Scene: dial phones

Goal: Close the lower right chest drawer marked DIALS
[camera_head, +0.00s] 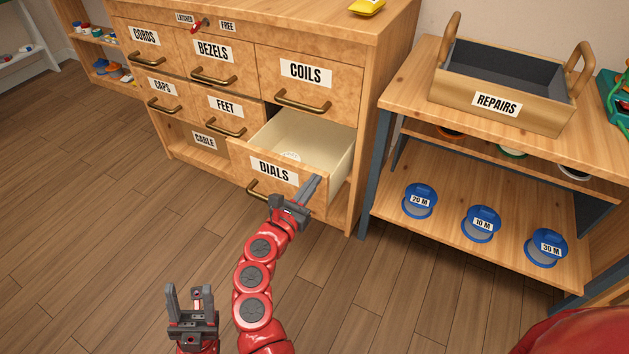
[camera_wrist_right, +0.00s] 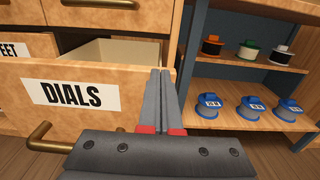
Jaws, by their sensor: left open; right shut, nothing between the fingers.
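The DIALS drawer (camera_head: 274,172) is at the lower right of the wooden chest and stands pulled open, its cream interior showing with a pale round thing inside. Its brass handle (camera_head: 258,192) is partly hidden behind my right gripper. My right gripper (camera_head: 312,187) is shut and empty, its fingertips at the right part of the drawer front. In the right wrist view the fingers (camera_wrist_right: 160,75) overlap the right end of the drawer front (camera_wrist_right: 30,82); I cannot tell whether they touch. My left gripper (camera_head: 187,295) is open and empty, low over the floor, away from the chest.
The floor in front is clear.

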